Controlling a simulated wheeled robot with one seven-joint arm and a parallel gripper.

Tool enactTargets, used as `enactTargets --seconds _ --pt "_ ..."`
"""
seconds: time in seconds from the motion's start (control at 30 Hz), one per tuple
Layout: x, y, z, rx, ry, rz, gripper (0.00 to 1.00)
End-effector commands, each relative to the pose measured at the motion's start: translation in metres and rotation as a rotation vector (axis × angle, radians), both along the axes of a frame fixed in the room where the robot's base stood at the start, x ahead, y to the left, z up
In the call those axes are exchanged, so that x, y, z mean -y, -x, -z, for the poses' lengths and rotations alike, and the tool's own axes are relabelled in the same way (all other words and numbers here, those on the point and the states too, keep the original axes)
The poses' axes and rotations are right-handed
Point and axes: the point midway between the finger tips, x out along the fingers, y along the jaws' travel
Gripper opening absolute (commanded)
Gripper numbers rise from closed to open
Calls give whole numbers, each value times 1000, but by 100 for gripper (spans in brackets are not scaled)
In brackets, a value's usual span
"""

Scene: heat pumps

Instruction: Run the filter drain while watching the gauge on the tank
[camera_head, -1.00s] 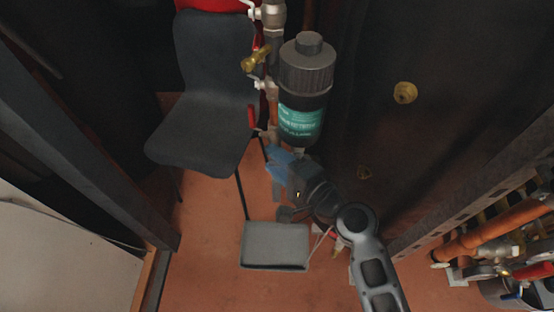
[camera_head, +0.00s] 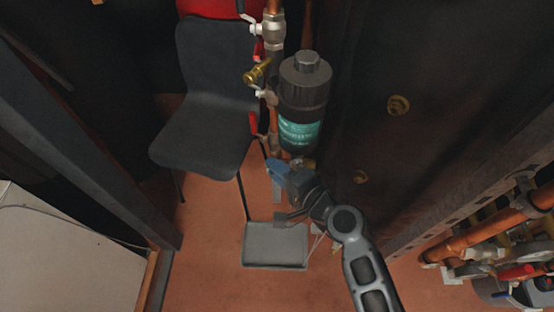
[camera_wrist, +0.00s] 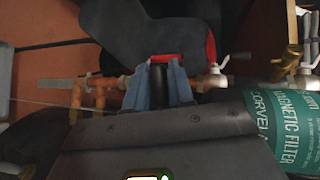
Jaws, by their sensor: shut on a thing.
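The magnetic filter (camera_head: 302,95) is a dark canister with a black ridged cap and a teal label, upright on the pipework. Its label also shows at the right of the wrist view (camera_wrist: 280,130). My gripper (camera_head: 277,172) is just below and left of the filter's bottom. In the wrist view, its blue fingers (camera_wrist: 161,85) are closed on a dark narrow part (camera_wrist: 160,76) beside the copper and white-handled valves. The fingers hide most of that part, so I cannot tell exactly what it is. I see no readable gauge.
A grey tray (camera_head: 275,258) lies on the floor below my gripper. A dark chair (camera_head: 203,140) stands left of the filter. A dark tank-like wall (camera_head: 420,65) with brass fittings is at right. Copper pipes (camera_head: 492,228) and red-handled valves fill the lower right.

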Motion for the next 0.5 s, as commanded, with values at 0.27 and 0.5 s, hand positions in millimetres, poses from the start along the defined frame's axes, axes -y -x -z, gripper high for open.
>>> enactTargets --seconds 0.27,0.5 --pt "2 0 2 -7 167 -1 0" --pt "3 1 10 -9 235 -1 0"
